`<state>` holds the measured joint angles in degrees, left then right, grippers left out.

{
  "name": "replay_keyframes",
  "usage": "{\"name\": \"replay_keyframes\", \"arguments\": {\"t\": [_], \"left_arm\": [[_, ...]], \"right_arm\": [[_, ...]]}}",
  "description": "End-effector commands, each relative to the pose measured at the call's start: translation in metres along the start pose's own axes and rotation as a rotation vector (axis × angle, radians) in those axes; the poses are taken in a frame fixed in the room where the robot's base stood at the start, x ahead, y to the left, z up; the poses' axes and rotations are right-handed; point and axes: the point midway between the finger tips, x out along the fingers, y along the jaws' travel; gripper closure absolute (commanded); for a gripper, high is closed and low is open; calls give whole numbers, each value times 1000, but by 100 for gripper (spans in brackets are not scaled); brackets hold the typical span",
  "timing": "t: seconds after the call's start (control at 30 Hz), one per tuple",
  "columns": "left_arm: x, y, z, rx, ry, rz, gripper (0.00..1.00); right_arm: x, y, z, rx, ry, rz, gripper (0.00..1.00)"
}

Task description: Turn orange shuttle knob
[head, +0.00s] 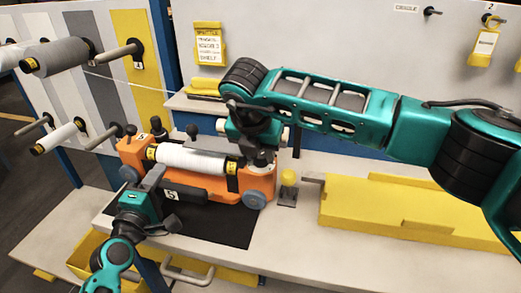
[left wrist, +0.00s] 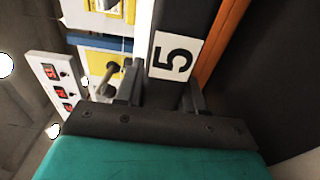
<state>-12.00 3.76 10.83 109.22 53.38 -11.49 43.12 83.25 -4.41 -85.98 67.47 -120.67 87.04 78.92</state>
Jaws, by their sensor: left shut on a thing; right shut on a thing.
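The orange shuttle (head: 133,155) rests on a dark mat (head: 235,233) and carries a white thread bobbin (head: 190,161) with yellow end bands. A dark handle bar marked 5 (head: 190,194) runs along its front; the bar also fills the middle of the left wrist view (left wrist: 166,80). My left gripper (head: 152,178) is shut around this bar near its left end, with a finger on each side in the left wrist view. My right gripper (head: 262,158) points down at the shuttle's right end and is shut on the shuttle knob, which it mostly hides.
A yellow post on a small dark base (head: 288,186) stands just right of the shuttle. A long yellow tray (head: 395,207) lies further right. Thread spools on pegs (head: 60,55) stick out at the upper left. The table front right is bare.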

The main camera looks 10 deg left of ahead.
Motion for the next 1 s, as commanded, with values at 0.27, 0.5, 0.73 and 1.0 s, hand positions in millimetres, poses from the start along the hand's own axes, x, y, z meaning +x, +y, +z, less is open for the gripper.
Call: {"name": "replay_keyframes", "arguments": {"t": [0.27, 0.5, 0.73, 1.0], "left_arm": [[-1, -8, 1, 0, -4, -17, 100], [-1, -8, 1, 0, -4, -17, 100], [-1, -8, 1, 0, -4, -17, 100], [-1, -8, 2, 0, -4, -18, 100]], "right_arm": [[0, 1, -2, 24, 3, -11, 95], [0, 1, -2, 24, 3, -10, 95], [0, 1, -1, 24, 2, -10, 48], [0, 1, -1, 24, 0, -6, 39]]}}
